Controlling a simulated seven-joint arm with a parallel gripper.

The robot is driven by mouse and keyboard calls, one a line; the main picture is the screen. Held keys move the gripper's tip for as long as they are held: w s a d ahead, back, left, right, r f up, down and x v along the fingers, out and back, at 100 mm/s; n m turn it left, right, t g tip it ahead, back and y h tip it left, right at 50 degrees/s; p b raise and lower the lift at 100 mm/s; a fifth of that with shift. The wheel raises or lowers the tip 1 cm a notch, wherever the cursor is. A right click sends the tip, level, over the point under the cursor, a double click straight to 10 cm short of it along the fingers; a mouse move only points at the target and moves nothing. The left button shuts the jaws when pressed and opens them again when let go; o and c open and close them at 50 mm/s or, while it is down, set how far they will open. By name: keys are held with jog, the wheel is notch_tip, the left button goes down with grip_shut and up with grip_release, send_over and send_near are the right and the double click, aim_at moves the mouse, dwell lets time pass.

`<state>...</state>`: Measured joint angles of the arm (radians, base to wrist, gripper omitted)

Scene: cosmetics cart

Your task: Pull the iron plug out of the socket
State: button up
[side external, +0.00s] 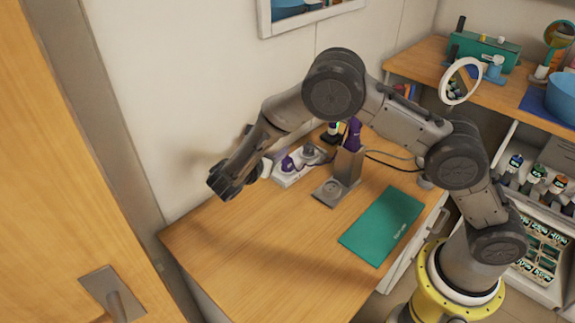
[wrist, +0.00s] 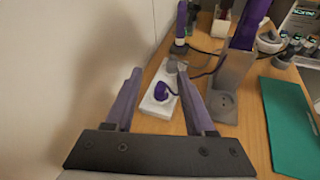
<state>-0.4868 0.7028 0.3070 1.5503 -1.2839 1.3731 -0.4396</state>
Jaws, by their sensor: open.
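A white socket strip (side external: 290,178) lies on the wooden desk beside the wall. It also shows in the wrist view (wrist: 150,104). A purple plug (wrist: 161,91) with a purple cord sits in it, and a grey plug (wrist: 172,66) sits at its far end. A purple iron (side external: 353,134) rests in a grey metal stand (side external: 347,165) right of the strip. The purple plug matches the iron's colour; I cannot trace its cord fully. My gripper (wrist: 159,74) is open and empty, left of the strip in the side view. In the wrist view, the strip shows beyond and between its fingers.
The wall (wrist: 75,60) is close on the gripper's left. A green mat (side external: 384,225) lies at the desk's right. A dark cable (side external: 392,162) runs behind the stand. Another purple device (wrist: 181,22) stands at the back. The desk's front is clear.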

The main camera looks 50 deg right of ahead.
jog(key=n, duration=0.2)
send_near(287, 157)
jog(key=s+a, duration=0.2)
jog(key=x, duration=0.7)
jog(key=shift+w+d, duration=0.25)
jog(key=shift+w, duration=0.3)
jog(key=shift+t, duration=0.4)
jog(key=shift+x, duration=2.65)
jog(key=shift+r, duration=0.2)
grip_shut()
jog(key=shift+w, duration=0.1)
